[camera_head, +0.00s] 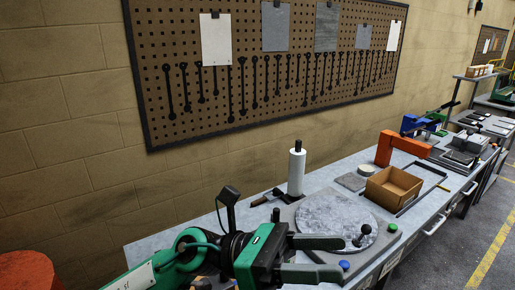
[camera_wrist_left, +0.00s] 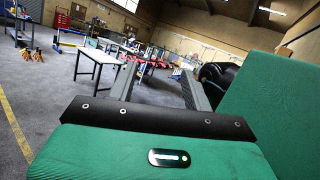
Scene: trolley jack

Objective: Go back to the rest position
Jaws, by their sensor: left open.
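My left gripper (camera_head: 342,258) is in the lower middle of the head view, with its green body and two grey fingers pointing right. The fingers are apart with nothing between them. It appears in front of the workbench (camera_head: 222,228), near a round grey plate (camera_head: 330,218) with black-knobbed levers. In the left wrist view the two fingers (camera_wrist_left: 158,68) also stand apart and empty, facing the open workshop. My right gripper is not in view.
The bench holds a paper roll (camera_head: 296,172), a cardboard box (camera_head: 393,188) and an orange machine (camera_head: 402,148). A tool pegboard (camera_head: 270,110) hangs on the wall. A red object (camera_head: 28,272) is at lower left. The wrist view shows open floor (camera_wrist_left: 50,105) and distant tables.

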